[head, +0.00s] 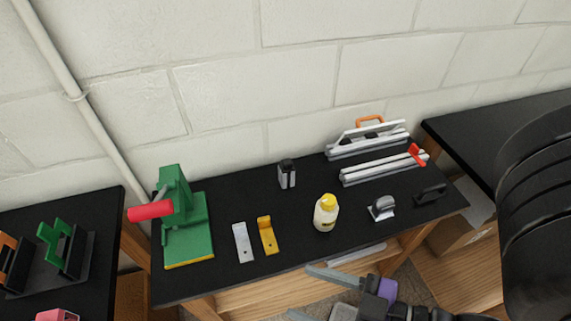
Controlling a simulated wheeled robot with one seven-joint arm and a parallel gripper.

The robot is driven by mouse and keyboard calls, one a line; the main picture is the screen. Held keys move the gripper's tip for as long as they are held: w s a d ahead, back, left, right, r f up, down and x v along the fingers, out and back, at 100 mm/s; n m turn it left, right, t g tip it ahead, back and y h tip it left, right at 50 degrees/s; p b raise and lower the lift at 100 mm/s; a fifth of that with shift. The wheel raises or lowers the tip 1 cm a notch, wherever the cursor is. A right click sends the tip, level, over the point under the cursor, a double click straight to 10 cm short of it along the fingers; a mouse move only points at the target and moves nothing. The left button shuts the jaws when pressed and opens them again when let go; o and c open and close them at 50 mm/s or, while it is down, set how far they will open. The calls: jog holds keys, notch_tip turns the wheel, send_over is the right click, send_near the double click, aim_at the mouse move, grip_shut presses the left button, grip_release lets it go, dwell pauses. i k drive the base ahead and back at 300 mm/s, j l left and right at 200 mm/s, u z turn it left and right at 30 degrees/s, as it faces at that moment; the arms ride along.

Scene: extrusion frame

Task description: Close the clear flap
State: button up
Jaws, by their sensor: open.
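The extrusion frame (375,171) lies at the back right of the black table, with a front bar and a rear bar. What looks like the clear flap (370,131) stands raised and tilted at the rear bar, with a pale edge and an orange handle (369,119) on top. Its see-through pane is hard to make out against the wall. A red part (417,154) sits at the right end of the front bar. My gripper (301,290) is open and empty at the table's front edge, well apart from the flap.
A yellow-capped bottle (326,214), a grey-handled block (382,208) and a black handle piece (431,194) stand in front of the frame. A small grey device (287,174), two brackets (255,240) and a green press (187,222) are further left.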

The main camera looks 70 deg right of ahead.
aim_at(359, 120)
jog(key=z, duration=1.7)
jog(key=k, duration=0.1)
jog(key=i+u, duration=0.1)
jog(key=i, duration=0.15)
